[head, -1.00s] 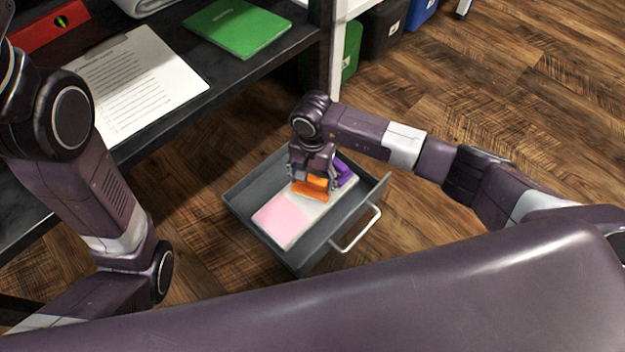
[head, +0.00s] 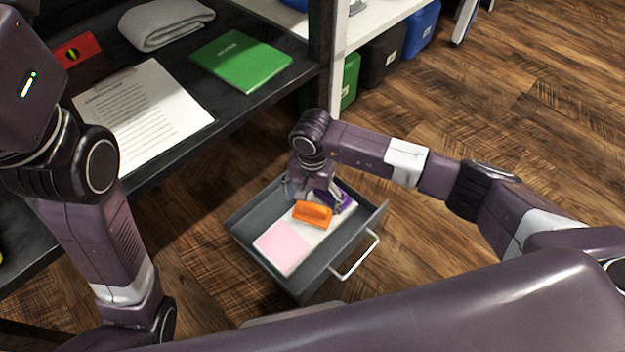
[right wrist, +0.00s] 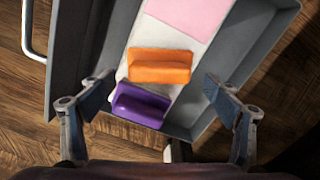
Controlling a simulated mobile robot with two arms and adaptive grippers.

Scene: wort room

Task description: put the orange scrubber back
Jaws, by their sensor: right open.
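The orange scrubber (head: 312,215) lies in the open grey drawer (head: 262,205), on a white surface between a pink sheet and a purple scrubber. It also shows whole in the right wrist view (right wrist: 159,66). My right gripper (head: 315,194) is above the back part of the drawer. Its fingers (right wrist: 157,93) are spread wide and nothing is between them; the orange scrubber is apart from them. My left arm is at the left of the head view; its gripper is out of the picture.
The drawer handle (head: 356,256) sticks out at right. A dark shelf (head: 215,128) holds a green book (head: 241,60), paper and a grey cloth. Bins stand behind.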

